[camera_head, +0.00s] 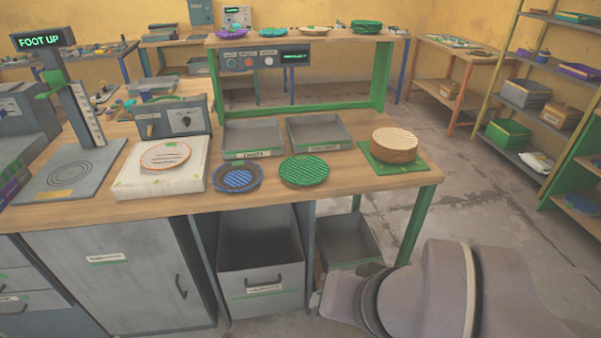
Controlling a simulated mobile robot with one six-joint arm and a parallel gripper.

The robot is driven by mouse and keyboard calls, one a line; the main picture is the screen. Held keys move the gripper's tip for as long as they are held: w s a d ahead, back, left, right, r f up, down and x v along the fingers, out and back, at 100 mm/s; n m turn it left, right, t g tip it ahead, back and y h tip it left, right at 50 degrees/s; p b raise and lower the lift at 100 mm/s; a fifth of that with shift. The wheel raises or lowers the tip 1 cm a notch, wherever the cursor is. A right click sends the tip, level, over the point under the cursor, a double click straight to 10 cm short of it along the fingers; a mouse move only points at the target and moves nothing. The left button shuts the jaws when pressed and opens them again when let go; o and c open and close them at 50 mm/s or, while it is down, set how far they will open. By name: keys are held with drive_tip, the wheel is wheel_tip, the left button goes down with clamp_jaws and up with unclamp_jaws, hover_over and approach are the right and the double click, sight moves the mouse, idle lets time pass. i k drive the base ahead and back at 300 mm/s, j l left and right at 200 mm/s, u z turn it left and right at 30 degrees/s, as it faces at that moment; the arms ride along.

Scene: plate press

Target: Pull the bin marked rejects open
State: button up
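A grey bin (260,270) sits in the bay under the workbench. It has a dark handle and a small white label (264,289) above a green stripe; I cannot read the label for certain. Its top is open, and its dark, empty-looking inside shows below the bench edge. It seems to stand forward of the bay. My arm fills the lower right, and its end, my gripper (328,297), is just right of the bin's front. The fingers are not clear, so I cannot tell whether it is open or shut, or whether it touches the bin.
A second grey open bin (348,236) stands right of the first, partly behind my arm. A cabinet door (120,285) with a handle is on the left. The wooden bench (330,183) above holds plates, trays (252,137) and a scale. Open floor lies to the right.

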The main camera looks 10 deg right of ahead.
sight(261, 260)
drive_tip(key=i+j, duration=0.2)
drive_tip(key=j, duration=0.2)
drive_tip(key=i+j, duration=0.25)
drive_tip(key=j, duration=0.15)
drive_tip(key=i, duration=0.45)
